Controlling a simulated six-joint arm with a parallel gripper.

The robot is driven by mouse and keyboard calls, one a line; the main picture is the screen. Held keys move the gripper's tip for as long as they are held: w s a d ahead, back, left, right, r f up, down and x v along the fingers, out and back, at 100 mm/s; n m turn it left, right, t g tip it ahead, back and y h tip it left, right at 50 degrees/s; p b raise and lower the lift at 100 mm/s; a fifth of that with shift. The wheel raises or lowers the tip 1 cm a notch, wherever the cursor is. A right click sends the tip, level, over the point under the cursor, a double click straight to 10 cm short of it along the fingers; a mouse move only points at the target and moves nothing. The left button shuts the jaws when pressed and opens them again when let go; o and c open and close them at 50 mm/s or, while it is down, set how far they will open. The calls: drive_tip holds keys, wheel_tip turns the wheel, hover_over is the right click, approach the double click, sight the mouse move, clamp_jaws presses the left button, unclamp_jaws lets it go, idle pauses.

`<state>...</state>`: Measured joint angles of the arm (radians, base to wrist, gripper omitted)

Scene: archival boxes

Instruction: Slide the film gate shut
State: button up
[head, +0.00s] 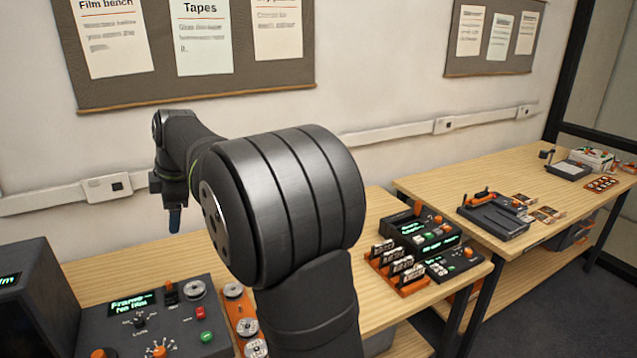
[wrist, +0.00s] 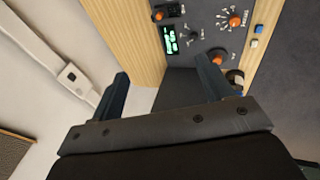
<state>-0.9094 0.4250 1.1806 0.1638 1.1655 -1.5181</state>
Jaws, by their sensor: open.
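My gripper (head: 172,222) hangs in the air above the left bench, in front of the wall. In the wrist view its two dark fingers (wrist: 163,76) are spread apart with nothing between them. A dark film console (head: 140,322) with a lit green display, knobs and buttons stands on the left bench, below and apart from the gripper. A small black block with orange (head: 170,291) sits beside its display. I cannot tell whether this is the film gate. In the wrist view, a dark panel (wrist: 202,20) with a display and orange knobs lies past the fingertips.
My arm hides the middle of the left bench (head: 203,257). A dark monitor box (head: 35,300) stands at far left. An orange rack (head: 400,270) and dark control units (head: 420,229) stand right of my arm. A second bench (head: 455,182) holds other devices.

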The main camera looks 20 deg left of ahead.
drive_tip(key=c, duration=0.7)
drive_tip(key=shift+a+f, duration=0.15)
drive_tip(key=c, duration=0.4)
drive_tip(key=w+a+f+m, duration=0.1)
drive_tip(key=a+f+m, duration=0.2)
drive_tip(key=a+f, duration=0.1)
drive_tip(key=f, duration=0.1)
drive_tip(key=w+a+f+m, duration=0.1)
drive_tip(key=a+f+m, duration=0.1)
drive_tip(key=a, duration=0.1)
drive_tip(key=shift+w+f+m, duration=0.15)
drive_tip(key=shift+w+m, duration=0.15)
clamp_jaws()
drive_tip(key=w+a+f+m, duration=0.1)
drive_tip(key=a+f+m, duration=0.6)
drive_tip(key=f, duration=0.4)
drive_tip(key=shift+w+a+h, duration=0.3)
drive_tip(key=shift+a+h, duration=0.05)
drive_tip(key=shift+h, duration=0.05)
